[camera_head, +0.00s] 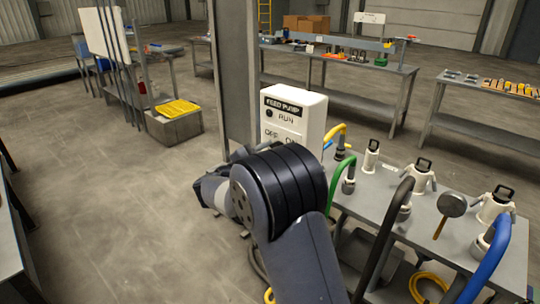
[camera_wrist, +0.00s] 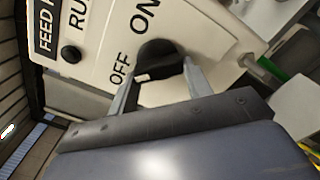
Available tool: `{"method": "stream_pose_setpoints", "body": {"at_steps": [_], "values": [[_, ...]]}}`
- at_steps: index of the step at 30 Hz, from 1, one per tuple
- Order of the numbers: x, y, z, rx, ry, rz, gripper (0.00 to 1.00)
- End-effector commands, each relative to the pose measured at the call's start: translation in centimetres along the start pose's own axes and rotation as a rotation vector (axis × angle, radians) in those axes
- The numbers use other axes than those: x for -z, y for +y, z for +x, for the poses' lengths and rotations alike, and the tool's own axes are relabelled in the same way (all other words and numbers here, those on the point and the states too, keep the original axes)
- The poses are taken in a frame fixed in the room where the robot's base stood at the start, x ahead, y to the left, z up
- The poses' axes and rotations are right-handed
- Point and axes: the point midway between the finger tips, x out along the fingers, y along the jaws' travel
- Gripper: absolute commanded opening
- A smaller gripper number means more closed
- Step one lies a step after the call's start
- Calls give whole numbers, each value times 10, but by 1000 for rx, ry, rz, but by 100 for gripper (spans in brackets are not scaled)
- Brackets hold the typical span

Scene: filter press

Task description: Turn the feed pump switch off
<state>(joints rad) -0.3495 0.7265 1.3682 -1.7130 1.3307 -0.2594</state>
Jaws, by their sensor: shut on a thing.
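The white feed pump box (camera_head: 312,112) stands at mid-picture in the head view, with "FEED PUMP", "RUN", "OFF" and "ON" on its face. The box face fills the upper part of the wrist view (camera_wrist: 205,28). A black switch knob (camera_wrist: 158,52) sits beside the OFF and ON labels. My gripper (camera_wrist: 161,75) has one finger on each side of the knob and is shut on it. In the head view my arm hides the knob and fingers.
A round dark lamp (camera_wrist: 70,54) sits by RUN. A grey table (camera_head: 450,262) with hoses, white fittings and a mallet (camera_head: 451,206) stands right of my arm. A grey post (camera_head: 234,75) rises behind the box. The floor at left (camera_head: 105,190) is clear.

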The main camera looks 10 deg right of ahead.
Motion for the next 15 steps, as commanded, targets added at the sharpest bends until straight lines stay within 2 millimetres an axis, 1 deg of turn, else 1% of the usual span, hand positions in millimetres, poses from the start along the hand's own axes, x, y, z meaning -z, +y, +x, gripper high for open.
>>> {"method": "stream_pose_setpoints", "body": {"at_steps": [5,6,13,14,15], "values": [[1,-2,0,2,1,-5,24],[1,-2,0,2,1,-5,48],[1,-1,0,1,1,-2,67],[1,-1,0,1,1,-2,69],[1,-1,0,0,1,-2,69]]}}
